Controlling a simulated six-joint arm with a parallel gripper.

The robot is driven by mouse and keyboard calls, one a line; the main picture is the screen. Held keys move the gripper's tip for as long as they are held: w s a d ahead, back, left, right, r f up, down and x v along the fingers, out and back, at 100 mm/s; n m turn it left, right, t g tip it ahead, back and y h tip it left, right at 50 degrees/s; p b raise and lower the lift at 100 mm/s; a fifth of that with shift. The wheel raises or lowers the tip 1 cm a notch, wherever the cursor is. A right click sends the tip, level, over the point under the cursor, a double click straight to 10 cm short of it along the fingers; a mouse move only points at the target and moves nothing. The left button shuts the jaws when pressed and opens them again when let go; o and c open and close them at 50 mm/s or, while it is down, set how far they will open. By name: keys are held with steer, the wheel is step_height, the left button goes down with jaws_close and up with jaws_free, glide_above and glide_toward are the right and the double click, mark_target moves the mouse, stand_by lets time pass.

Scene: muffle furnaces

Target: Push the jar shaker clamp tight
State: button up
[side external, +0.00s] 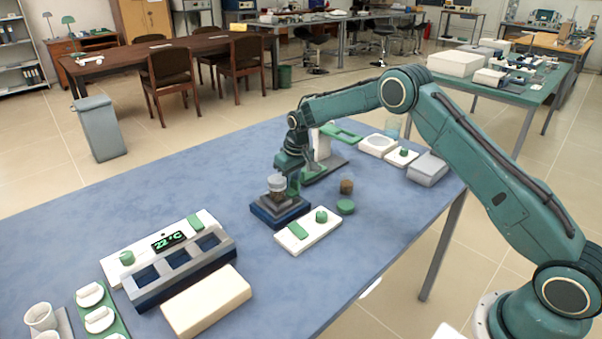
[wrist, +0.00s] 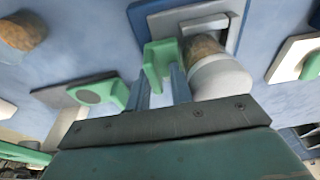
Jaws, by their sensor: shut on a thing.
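The jar shaker (side external: 268,216) is a dark blue base on the blue table. A jar with brown contents and a white lid (side external: 277,181) stands on it; the lid also shows in the wrist view (wrist: 220,78). The green clamp (wrist: 158,58) is beside the jar, and its contact with the jar is hard to tell. My gripper (wrist: 161,88) is shut on the green clamp, with one grey finger on each side of it. In the side view my gripper (side external: 290,172) points down behind the jar and partly hides the clamp.
A white control box (side external: 308,231) with a green knob lies in front of the shaker. A brown-filled jar (side external: 346,186) and a green lid (side external: 345,207) are to the right. A heater block (side external: 185,272) with a display is at the left. Bare table lies between.

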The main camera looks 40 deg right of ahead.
steer(key=shift+s+a+f, duration=0.15)
steer(key=shift+a+f, duration=0.1)
steer(key=shift+f, duration=0.25)
steer(key=shift+s+a+f, duration=0.1)
steer(key=shift+a+f, duration=0.15)
steer(key=shift+f, duration=0.2)
steer(key=shift+a, duration=0.25)
steer(key=o, duration=0.5)
steer(key=shift+r, duration=0.15)
steer(key=shift+w+r, duration=0.2)
steer(key=shift+r, duration=2.65)
steer(key=shift+d+r, duration=0.2)
steer(key=shift+r, duration=0.55)
